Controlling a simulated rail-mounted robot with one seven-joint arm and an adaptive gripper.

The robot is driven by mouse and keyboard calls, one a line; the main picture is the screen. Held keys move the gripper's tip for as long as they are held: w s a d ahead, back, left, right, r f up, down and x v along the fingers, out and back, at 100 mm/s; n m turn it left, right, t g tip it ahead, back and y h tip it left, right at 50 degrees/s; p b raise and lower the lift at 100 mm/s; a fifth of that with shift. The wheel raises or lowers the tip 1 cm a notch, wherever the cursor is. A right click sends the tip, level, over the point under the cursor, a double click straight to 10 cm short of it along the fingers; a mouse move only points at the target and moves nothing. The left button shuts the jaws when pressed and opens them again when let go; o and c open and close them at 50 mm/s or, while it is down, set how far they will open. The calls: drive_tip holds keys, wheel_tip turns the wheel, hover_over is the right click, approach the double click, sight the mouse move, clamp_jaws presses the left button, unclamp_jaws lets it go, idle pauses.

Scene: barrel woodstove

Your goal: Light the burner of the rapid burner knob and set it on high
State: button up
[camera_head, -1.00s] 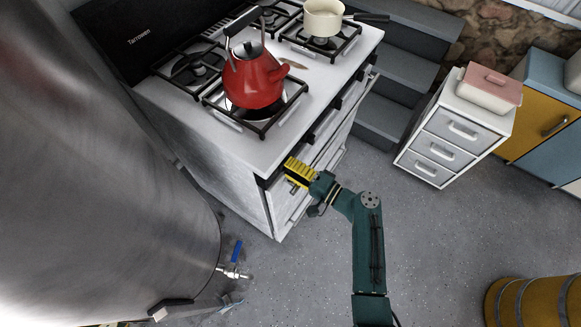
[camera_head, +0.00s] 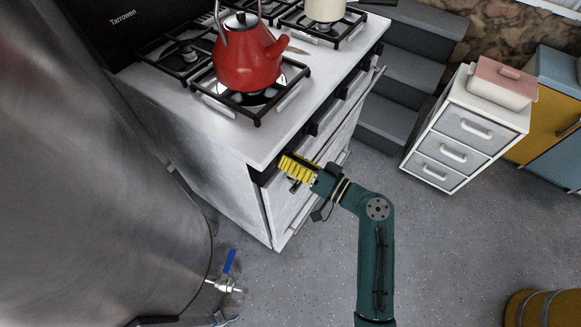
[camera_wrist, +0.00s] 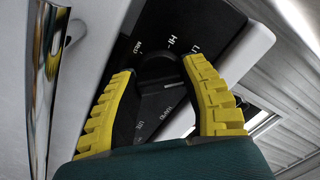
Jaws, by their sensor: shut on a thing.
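The white stove (camera_head: 215,140) stands left of centre, with black burner grates on top and a dark control strip along its front. My gripper (camera_head: 284,167), with yellow ribbed fingers, is at the near end of that front. In the wrist view, my gripper (camera_wrist: 158,70) has its fingers shut around a black round knob (camera_wrist: 156,70) on a black panel. White markings, including "HI", show beside the knob; other lettering is partly hidden or hard to read. A red kettle (camera_head: 245,60) sits on the nearest burner, and I cannot make out a flame under it.
A large metal barrel (camera_head: 100,200) fills the left, with a blue-handled tap (camera_head: 230,262) low on its side. A cream pot (camera_head: 325,8) sits on a rear burner. A white drawer unit (camera_head: 452,128) stands right. A shiny bar (camera_wrist: 45,85) runs beside my gripper.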

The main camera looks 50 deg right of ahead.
drive_tip(key=shift+f+n+b, duration=0.15)
drive_tip(key=shift+n+b, duration=0.75)
drive_tip(key=o, duration=0.9)
drive_tip(key=s, duration=0.4)
drive_tip(key=s+d, duration=0.1)
drive_tip(key=s, duration=0.6)
drive_tip(key=shift+s+d, duration=0.35)
drive_tip(key=shift+s, duration=0.05)
